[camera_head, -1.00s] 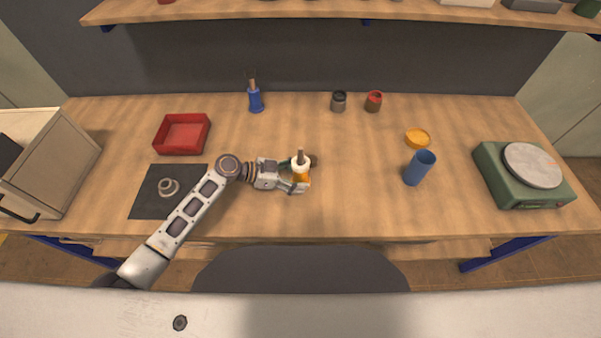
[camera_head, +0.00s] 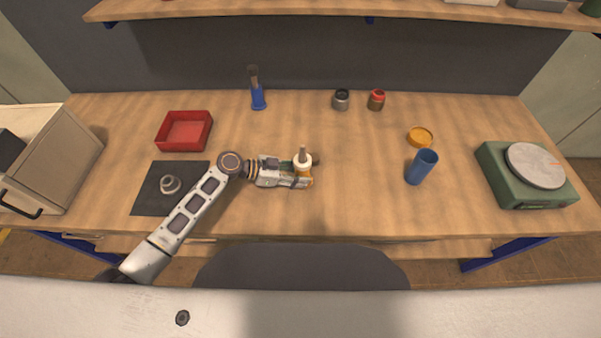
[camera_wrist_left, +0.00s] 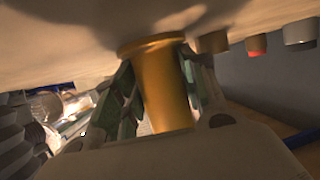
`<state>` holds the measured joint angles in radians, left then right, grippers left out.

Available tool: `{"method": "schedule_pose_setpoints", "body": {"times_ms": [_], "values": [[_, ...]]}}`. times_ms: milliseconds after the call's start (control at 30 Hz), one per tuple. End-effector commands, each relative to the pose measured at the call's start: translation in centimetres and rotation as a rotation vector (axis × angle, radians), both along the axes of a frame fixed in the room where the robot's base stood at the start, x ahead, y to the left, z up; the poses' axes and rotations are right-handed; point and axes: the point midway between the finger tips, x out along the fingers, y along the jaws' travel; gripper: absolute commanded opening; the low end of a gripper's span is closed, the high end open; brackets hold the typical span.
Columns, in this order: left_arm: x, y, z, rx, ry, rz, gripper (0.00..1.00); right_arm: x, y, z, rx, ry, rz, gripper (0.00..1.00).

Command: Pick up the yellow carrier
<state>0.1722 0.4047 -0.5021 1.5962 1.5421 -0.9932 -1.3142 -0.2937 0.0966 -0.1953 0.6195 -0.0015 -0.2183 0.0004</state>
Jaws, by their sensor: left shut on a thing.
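The yellow carrier (camera_head: 307,172) is a small yellow-orange body with a white collar and a brown peg on top, near the middle of the table. It stands about upright; I cannot tell whether it touches the table. My left gripper (camera_head: 303,179) reaches it from the left and is shut on it, partly hiding its body. In the left wrist view the yellow carrier (camera_wrist_left: 163,85) is a smooth flanged cylinder between the two fingers of my left gripper (camera_wrist_left: 160,100). My right gripper is not in view.
A blue cup (camera_head: 421,168) and a yellow dish (camera_head: 421,136) stand to the right, beside a green scale (camera_head: 530,185). A red tray (camera_head: 185,131) and a dark mat (camera_head: 146,200) with a grey ring part (camera_head: 170,184) lie left. Two jars and a blue holder stand behind.

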Motion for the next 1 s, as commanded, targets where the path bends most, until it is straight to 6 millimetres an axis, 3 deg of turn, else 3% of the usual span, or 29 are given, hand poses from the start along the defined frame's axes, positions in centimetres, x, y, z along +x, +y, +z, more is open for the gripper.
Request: {"method": "schedule_pose_setpoints", "body": {"times_ms": [333,800,1000], "values": [[0.1,0.0,2.2,-0.003,-0.005,-0.002,0.00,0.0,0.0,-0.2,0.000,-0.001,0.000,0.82],[0.1,0.0,8.4,-0.003,-0.006,-0.001,0.00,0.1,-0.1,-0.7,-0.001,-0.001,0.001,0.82],[0.1,0.0,9.9,-0.002,-0.005,-0.001,0.00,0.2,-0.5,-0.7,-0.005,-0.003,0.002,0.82]]}}
